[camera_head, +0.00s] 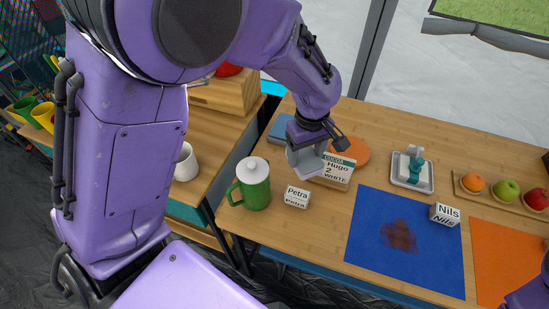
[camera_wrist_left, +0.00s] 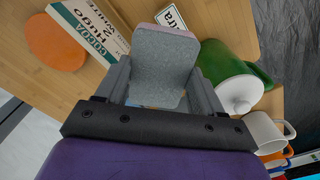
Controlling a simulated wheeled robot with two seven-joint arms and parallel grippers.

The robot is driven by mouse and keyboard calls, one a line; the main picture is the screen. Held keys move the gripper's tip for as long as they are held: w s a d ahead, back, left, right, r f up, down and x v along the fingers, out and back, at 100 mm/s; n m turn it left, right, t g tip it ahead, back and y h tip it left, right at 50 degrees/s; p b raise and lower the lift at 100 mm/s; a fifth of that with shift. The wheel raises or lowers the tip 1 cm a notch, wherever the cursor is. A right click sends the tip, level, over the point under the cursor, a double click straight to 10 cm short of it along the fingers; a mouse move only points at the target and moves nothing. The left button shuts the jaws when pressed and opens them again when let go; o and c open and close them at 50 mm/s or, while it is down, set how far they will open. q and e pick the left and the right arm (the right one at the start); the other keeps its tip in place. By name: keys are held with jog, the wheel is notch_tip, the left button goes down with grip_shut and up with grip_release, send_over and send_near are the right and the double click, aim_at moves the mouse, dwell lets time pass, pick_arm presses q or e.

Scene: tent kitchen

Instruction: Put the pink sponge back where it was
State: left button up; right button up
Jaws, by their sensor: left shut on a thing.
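My left gripper (camera_head: 307,148) is shut on the pink sponge (camera_head: 309,165), a block with a grey face and a pinkish edge. In the left wrist view the sponge (camera_wrist_left: 160,67) sits between the two fingers, its grey face toward the camera and a thin pink edge at the far end. In the head view it appears beside the left end of the cocoa box (camera_head: 338,172); I cannot tell whether they touch. A white tray (camera_head: 399,181) right of the box holds a teal item (camera_head: 415,168) and a grey one. My right gripper is not in view.
A green mug with white lid (camera_head: 253,184) and the Petra card (camera_head: 297,197) stand near the left end. An orange disc (camera_head: 353,151) lies behind the cocoa box. A blue mat (camera_head: 375,250) bears a brown stain and the Nils card (camera_head: 444,214). A fruit board (camera_head: 480,198) lies right.

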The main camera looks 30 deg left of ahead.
pick_arm(q)
jog(key=shift+w+f, duration=0.1)
jog(key=shift+f, duration=0.55)
jog(key=w+a+f, duration=0.1)
jog(key=a+f, duration=0.2)
jog(key=a, duration=0.1)
jog(key=w+a+f, duration=0.2)
jog(key=a+f, duration=0.1)
jog(key=a, duration=0.1)
jog(key=w+a+f, duration=0.2)
jog(key=a+f, duration=0.1)
jog(key=a, duration=0.1)
jog(key=shift+a+f, duration=0.25)
jog(key=shift+a, duration=0.15)
notch_tip(320, 180, down, 3)
jog(key=shift+a+r+p, duration=0.15)
jog(key=shift+p, duration=0.15)
jog(key=shift+w+f, duration=0.1)
jog(key=shift+f, duration=0.2)
jog(key=shift+f, duration=0.1)
jog(key=o, duration=0.9)
jog(key=shift+o, duration=0.2)
